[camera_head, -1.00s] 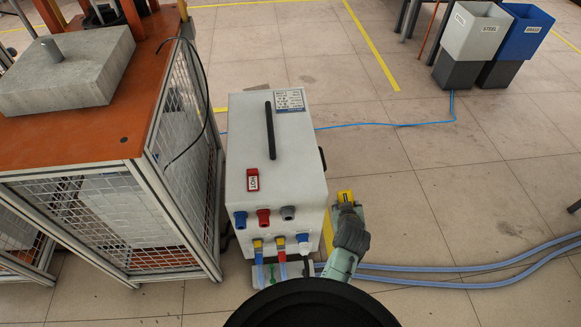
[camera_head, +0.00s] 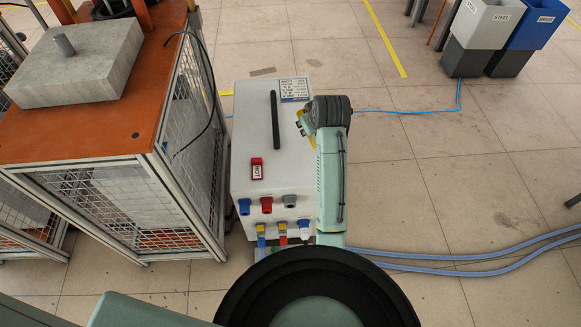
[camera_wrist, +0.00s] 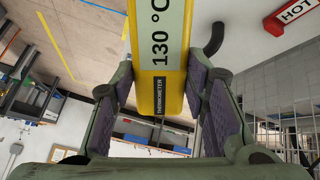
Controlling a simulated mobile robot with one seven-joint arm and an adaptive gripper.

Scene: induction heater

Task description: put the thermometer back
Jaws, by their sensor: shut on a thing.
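The thermometer (camera_wrist: 160,95) is yellow with a pale display reading 130 °C, and it fills the upper middle of the wrist view. My gripper (camera_wrist: 162,80) is shut on it, with one dark pad on each side. In the head view, a little yellow of the thermometer (camera_head: 301,119) shows beside my wrist, over the right side of the white heater box (camera_head: 240,150). My wrist and arm hide most of the gripper in that view. The thermometer's place of rest cannot be told from these frames.
A black bar (camera_head: 275,120) and a red tag (camera_head: 256,168) are on the box top; the wrist view shows a HOT label (camera_wrist: 297,12). An orange-topped caged bench (camera_head: 90,140) stands left. Grey (camera_head: 487,28) and blue (camera_head: 535,30) bins stand far right. Blue hoses (camera_head: 480,250) cross the floor.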

